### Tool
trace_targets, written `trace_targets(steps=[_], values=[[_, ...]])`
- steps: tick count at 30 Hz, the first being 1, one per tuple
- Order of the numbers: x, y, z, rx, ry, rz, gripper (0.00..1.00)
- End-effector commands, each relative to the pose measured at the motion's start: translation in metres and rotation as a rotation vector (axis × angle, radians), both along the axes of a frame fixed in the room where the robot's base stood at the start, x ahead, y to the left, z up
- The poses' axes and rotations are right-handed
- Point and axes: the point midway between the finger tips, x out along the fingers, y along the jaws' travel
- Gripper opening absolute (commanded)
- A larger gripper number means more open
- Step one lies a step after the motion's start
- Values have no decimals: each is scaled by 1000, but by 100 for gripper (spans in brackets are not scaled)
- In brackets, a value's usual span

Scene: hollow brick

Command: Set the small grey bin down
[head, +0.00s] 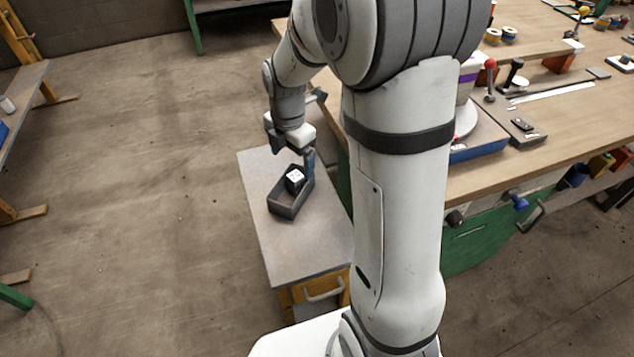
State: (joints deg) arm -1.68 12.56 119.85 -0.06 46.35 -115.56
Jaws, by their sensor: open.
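The small grey bin (288,208) sits on the grey top of a low cabinet (262,185), left of my arm. A dark block with a white top (295,178) lies inside it. My gripper (292,158) is open just above the bin's far end. One dark finger is beside the bin's far right corner, and the other is to the left. Whether a finger touches the bin wall I cannot tell.
A large workbench (560,120) with tools and a blue-based machine stands right of the cabinet, close to my arm. Another bench (25,85) is at far left. The cabinet top is clear in front of the bin. The floor (150,200) at left is open.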

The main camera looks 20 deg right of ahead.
Motion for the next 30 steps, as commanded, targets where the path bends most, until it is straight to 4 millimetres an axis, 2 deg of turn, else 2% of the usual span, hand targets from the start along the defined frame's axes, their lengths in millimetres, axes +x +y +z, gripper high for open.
trace_targets(steps=[1,6,15,24,30], values=[[-9,0,10,3,-12,-96,90],[-40,0,32,17,-34,-456,90],[-97,-1,60,65,-70,-1089,90],[-152,-1,73,137,-89,-1701,90],[-175,-1,75,173,-89,-1965,90]])
